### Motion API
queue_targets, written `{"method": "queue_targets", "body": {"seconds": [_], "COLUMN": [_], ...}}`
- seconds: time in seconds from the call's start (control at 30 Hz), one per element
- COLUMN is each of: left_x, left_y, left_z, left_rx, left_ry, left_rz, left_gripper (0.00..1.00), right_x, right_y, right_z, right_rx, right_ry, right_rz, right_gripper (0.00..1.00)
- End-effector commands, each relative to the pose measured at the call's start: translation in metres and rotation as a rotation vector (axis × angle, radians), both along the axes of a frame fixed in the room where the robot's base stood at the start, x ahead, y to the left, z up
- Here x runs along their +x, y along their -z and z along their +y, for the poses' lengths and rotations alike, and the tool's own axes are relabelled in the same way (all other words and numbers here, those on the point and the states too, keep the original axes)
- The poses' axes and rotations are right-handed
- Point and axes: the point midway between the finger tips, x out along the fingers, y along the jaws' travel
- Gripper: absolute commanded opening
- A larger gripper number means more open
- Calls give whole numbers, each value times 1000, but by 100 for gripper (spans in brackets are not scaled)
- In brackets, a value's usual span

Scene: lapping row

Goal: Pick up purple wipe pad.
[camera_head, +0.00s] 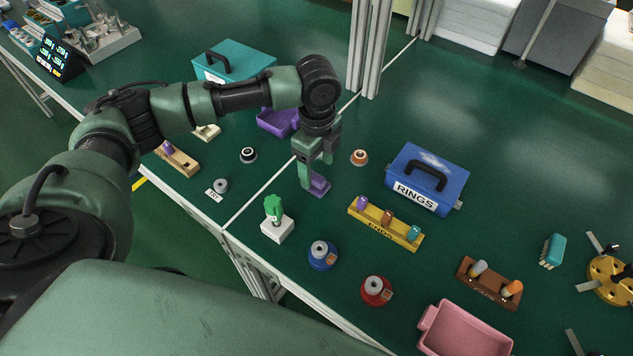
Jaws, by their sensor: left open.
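The purple wipe pad (320,187) lies on the green table in the middle of the view. My left gripper (315,182) reaches down from the left arm with its fingers right at the pad, and the fingers hide part of it. The left gripper is open. Whether a finger touches the pad cannot be told. My right gripper is out of view.
A blue RINGS box (427,180) stands to the right. A yellow rack (385,223) with pegs is in front of it. A small orange-brown item (359,157) and a purple tray (277,121) are close behind. A white block with a green top (277,229) is nearer.

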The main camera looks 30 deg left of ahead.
Motion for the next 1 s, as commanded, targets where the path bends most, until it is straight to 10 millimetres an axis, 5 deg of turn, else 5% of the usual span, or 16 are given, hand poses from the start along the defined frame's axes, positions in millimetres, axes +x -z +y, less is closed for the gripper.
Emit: {"method": "queue_targets", "body": {"seconds": [0.3,0.57,0.8,1.0], "left_x": [0,0,0,0], "left_y": [43,46,46,46], "left_z": [4,4,4,4], "left_rx": [2,1,1,1], "left_ry": [1,1,1,1], "left_rz": [1,-1,0,0], "left_gripper": [67,67,6,2], "right_x": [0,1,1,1], "right_y": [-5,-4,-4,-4], "right_z": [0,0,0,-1], "right_rx": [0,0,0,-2], "right_ry": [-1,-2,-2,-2], "right_rz": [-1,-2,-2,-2], "right_gripper": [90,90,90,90]}}
